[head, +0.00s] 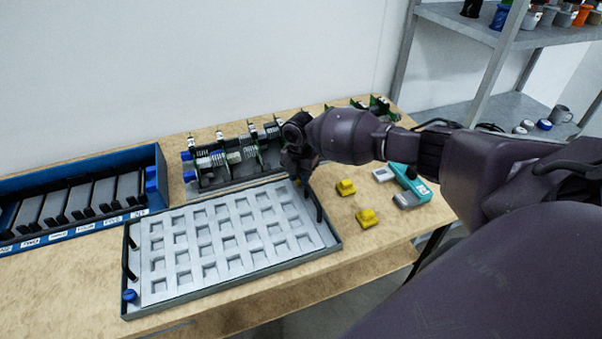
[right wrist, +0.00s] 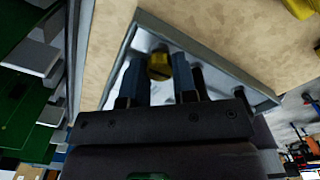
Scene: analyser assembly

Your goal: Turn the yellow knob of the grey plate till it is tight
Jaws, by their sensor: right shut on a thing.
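The grey plate (head: 160,290) lies flat on the table in the head view, with rows of square recesses and a dark raised rim. My right gripper (head: 298,177) is at its far right corner, pointing down. In the right wrist view the yellow knob (right wrist: 159,67) sits in that corner of the plate (right wrist: 222,76), between the two blue fingertips of my right gripper (right wrist: 158,80). The gripper is shut on the knob. In the head view the gripper mostly hides the knob. How tight the knob is cannot be told. My left gripper is out of view.
A blue knob (head: 129,296) is at the plate's near left corner. A blue rack (head: 60,240) stands at the left, and a rack with green boards (head: 235,160) behind the plate. Yellow pieces (head: 367,217) and a teal device (head: 411,185) lie to the right. Shelves stand beyond.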

